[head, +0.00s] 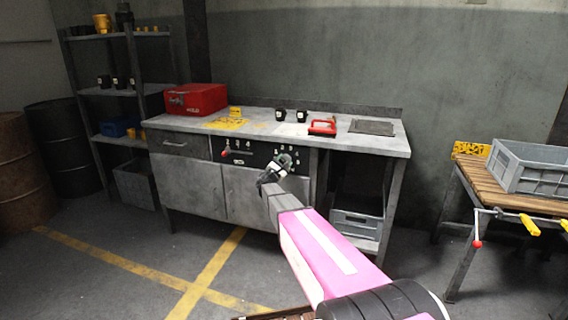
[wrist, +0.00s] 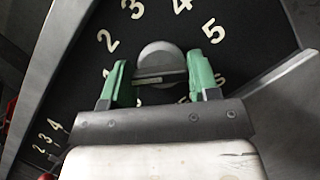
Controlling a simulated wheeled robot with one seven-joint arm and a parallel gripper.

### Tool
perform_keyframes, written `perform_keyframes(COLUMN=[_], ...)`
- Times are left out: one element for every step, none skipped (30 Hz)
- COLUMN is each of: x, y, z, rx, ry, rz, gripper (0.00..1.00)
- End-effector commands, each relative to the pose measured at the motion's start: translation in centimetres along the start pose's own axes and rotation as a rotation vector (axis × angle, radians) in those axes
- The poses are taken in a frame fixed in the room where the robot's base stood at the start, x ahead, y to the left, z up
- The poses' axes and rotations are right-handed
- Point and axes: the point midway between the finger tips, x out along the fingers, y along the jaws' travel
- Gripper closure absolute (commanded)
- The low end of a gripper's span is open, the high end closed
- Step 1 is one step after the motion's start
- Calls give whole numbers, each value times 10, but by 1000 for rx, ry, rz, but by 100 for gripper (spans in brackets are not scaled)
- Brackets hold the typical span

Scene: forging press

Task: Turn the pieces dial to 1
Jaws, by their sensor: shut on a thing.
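The pieces dial (wrist: 160,57) is a round grey knob on a black panel, ringed by pale numbers, in the wrist view. The numbers 1 to 5 show around its left, top and right; those below are partly covered by my gripper. A bar crosses the knob roughly level; I cannot tell which number it points to. My gripper (wrist: 161,76) has its green fingers on the left and right of the knob, shut on it. In the head view my gripper (head: 271,172) is at the bench's front panel and covers part of the dial area.
The panel's left part has a red-knobbed lever (head: 225,153) with a small number scale. On the bench (head: 340,139) stand a red box (head: 196,99), black cups and a red-framed tray (head: 322,127). A slatted table with a grey crate (head: 528,168) is at right.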

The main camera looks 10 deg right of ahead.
Motion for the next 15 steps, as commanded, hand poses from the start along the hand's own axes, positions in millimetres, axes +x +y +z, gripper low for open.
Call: perform_keyframes(x=[-1, -1, -1, -1, -1, -1, -1, -1, -1, -1, -1, -1, -1, -1, -1], y=[-1, -1, -1, -1, -1, -1, -1, -1, -1, -1, -1, -1, -1, -1, -1], z=[0, 0, 0, 0, 0, 0, 0, 0, 0, -1, -1, -1, -1, -1, -1], rx=[-17, -27, -39, -46, -54, -62, -67, -71, -75, -77, -79, -81, -82, -82, -82], ry=[3, 3, 3, 3, 3, 3, 3, 3, 3, 3, 3, 4, 4, 4, 4], rz=[6, 10, 15, 19, 22, 25, 27, 28, 30, 31, 32, 32, 33, 33, 33], gripper=[68, 68, 68, 68, 68, 68, 68, 68, 68, 68, 68, 68, 68, 68, 68])
